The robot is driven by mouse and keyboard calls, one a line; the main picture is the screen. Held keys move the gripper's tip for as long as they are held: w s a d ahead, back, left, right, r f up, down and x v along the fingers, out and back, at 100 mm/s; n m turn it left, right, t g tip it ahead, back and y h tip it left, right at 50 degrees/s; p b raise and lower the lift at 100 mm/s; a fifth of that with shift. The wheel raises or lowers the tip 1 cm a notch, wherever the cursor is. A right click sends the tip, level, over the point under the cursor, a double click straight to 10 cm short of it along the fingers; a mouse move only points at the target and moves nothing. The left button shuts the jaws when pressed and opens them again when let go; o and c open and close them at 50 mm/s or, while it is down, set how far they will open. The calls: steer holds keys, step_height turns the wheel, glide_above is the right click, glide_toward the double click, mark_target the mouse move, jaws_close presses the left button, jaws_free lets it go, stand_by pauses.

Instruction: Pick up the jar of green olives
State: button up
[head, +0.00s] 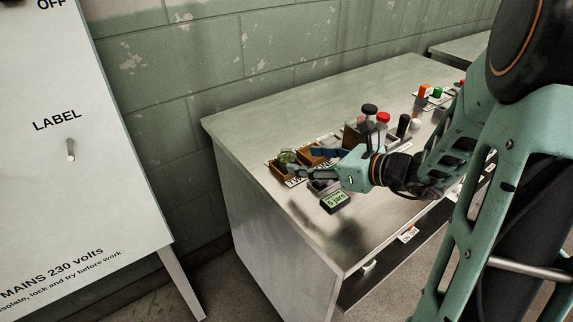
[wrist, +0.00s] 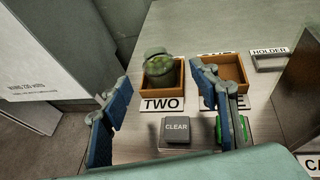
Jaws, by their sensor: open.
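The jar of green olives (wrist: 163,70), with a grey-green lid, sits in a small brown open box (wrist: 147,93) labelled TWO. It also shows in the head view as a small green jar (head: 287,157) at the left end of the worktop. My gripper (wrist: 162,80) is open and empty, its blue-padded fingers spread to the left and right of the picture. The jar appears between and beyond the fingertips, apart from them. In the head view my gripper (head: 305,163) is low over the worktop, just right of the jar.
A second brown box (wrist: 233,69) right of the jar looks empty; my right finger partly covers its label. A grey CLEAR button (wrist: 177,128) lies in front. A small display (head: 335,201) and several bottles and coloured items (head: 383,118) stand on the worktop (head: 250,115).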

mark_target(292, 158)
steer(key=b+x, duration=0.1)
steer(key=x, duration=0.4)
steer(key=shift+w+a, duration=0.25)
steer(key=shift+a, duration=0.05)
steer(key=c, duration=1.3)
